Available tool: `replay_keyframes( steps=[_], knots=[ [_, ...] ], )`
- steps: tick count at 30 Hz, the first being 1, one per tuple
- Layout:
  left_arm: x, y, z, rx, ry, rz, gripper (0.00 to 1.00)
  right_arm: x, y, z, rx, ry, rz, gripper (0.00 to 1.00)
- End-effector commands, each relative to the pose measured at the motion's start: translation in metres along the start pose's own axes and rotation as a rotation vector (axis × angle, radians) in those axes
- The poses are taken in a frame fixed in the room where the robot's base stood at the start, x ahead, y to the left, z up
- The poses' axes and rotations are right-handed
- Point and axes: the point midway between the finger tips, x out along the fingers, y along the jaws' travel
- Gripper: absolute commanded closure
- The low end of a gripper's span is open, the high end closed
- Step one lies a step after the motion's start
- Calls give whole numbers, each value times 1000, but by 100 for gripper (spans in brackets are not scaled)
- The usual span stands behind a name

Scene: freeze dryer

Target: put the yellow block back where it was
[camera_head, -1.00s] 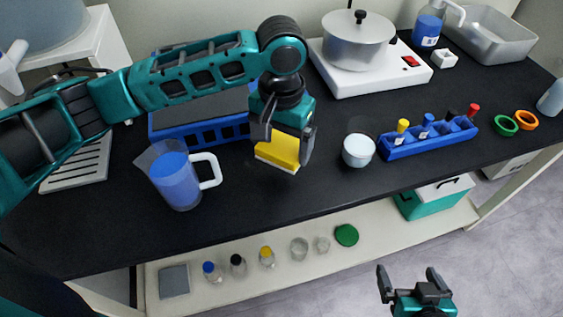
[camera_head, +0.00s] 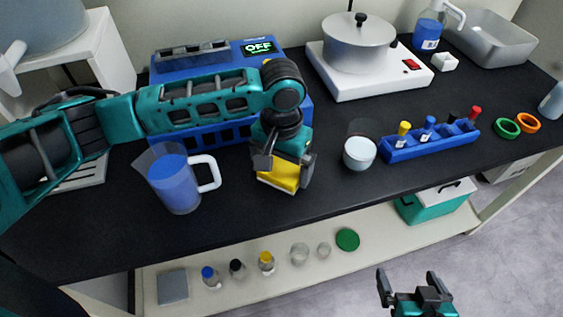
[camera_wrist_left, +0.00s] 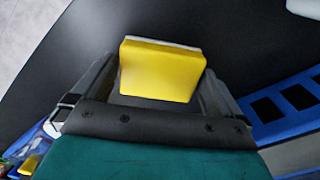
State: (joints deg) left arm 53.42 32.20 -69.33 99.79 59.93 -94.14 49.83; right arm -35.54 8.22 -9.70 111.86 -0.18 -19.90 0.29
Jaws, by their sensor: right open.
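The yellow block (camera_head: 279,176), with a pale layer along one side, is between the fingers of my left gripper (camera_head: 284,168) over the black bench top. In the left wrist view the yellow block (camera_wrist_left: 161,72) sits between the two fingertips, and my left gripper (camera_wrist_left: 160,85) is shut on it. Whether the block's underside touches the bench cannot be told. My right gripper (camera_head: 410,280) is open and empty, low in front of the bench.
A blue-filled jug (camera_head: 174,180) stands left of the block, and a blue device (camera_head: 225,133) reading OFF is behind my left arm. The bench between block and jar is clear.

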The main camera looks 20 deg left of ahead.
Motion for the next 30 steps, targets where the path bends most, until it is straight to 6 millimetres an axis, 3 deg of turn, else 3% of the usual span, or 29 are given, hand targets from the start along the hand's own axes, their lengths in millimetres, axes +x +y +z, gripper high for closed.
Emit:
replay_keyframes(
  steps=[7,11,21,30],
  knots=[
    [-4,0,0,1,2,1,0,1,0,2,-1,0,1,0],
    [-24,0,-1,0,4,1,0,-2,1,-3,-2,-1,2,0],
    [-95,0,-1,1,3,1,0,-11,5,-11,-3,0,9,0],
    [-123,0,0,0,0,1,0,-13,4,-13,-3,-4,9,0]
  ],
)
